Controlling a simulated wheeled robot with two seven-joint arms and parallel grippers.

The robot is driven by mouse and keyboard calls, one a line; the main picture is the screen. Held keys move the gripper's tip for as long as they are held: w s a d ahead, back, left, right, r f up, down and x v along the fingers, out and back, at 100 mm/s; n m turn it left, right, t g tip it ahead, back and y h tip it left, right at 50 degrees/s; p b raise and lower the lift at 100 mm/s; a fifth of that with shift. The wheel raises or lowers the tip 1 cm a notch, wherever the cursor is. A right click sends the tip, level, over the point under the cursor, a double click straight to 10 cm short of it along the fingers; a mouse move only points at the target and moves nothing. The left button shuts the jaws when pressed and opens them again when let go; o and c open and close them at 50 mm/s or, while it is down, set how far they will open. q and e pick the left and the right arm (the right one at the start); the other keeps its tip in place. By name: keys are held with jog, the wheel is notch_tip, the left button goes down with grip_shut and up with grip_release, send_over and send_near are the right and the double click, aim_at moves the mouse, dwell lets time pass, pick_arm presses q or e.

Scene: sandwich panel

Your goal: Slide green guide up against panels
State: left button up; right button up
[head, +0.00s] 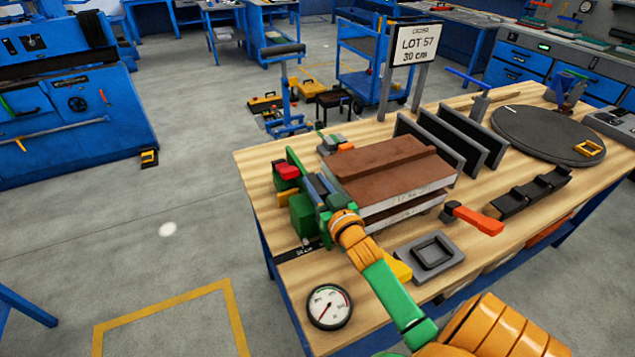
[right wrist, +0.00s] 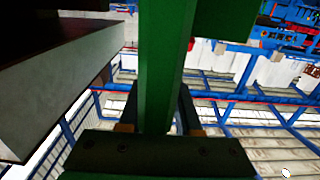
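The green guide (head: 297,168) stands upright along the left side of the panel stack on the bench, with a red piece on its outer side. In the right wrist view the guide (right wrist: 160,60) runs between the fingers. My right gripper (head: 325,195) reaches in from the front, its fingers close on both sides of the guide, and hides part of it. The panels (head: 390,170) are a stack with a brown top and pale edges. In the right wrist view the stack (right wrist: 55,80) is at left, with a visible gap to the guide. My left gripper is not in view.
A round gauge (head: 329,307) and a grey tray (head: 430,256) lie at the front of the bench. An orange-handled tool (head: 473,217) is right of the stack. Dark upright plates (head: 450,142) and a sign (head: 415,45) stand behind it.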

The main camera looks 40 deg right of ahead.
aim_at(325, 195)
jog(key=o, duration=0.3)
jog(key=shift+d+f, duration=0.1)
jog(key=shift+d, duration=0.15)
jog(key=shift+b+v, duration=0.4)
jog(key=shift+v, duration=3.15)
